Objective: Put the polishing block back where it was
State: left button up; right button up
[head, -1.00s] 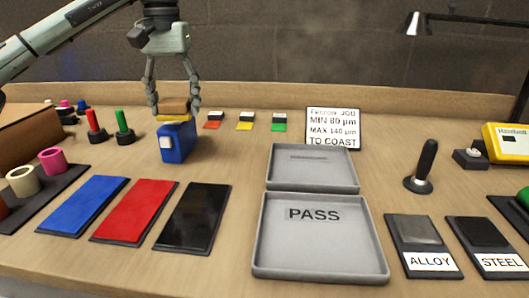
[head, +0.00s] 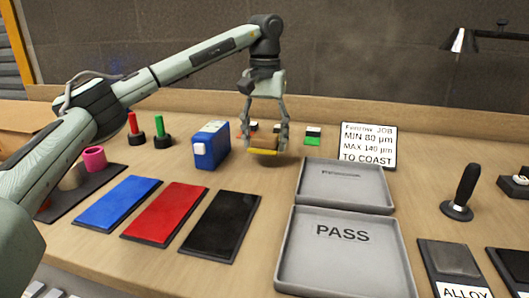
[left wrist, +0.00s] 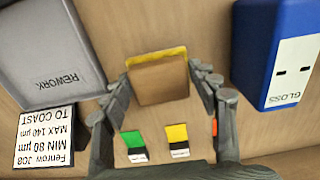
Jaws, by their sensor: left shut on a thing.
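The polishing block (head: 264,143) is tan with a yellow underside. My left gripper (head: 266,138) is shut on it, a finger on each side. The block is just right of the blue gloss box (head: 211,146) and behind the rework tray (head: 345,188). I cannot tell whether its underside touches the bench. In the left wrist view the block (left wrist: 159,82) sits between the fingertips, apart from the gloss box (left wrist: 277,48). My right gripper is not in view.
Colour tabs stand behind the block, including a green one (head: 313,136), and a job sign (head: 367,146) stands right of them. Blue (head: 117,202), red (head: 164,212) and black (head: 220,226) panels lie in front. The pass tray (head: 346,268) is front right.

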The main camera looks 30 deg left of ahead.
aim_at(264, 153)
pick_arm(q)
notch_tip(264, 153, down, 3)
jog(key=shift+f, duration=0.6)
jog(key=o, duration=1.2)
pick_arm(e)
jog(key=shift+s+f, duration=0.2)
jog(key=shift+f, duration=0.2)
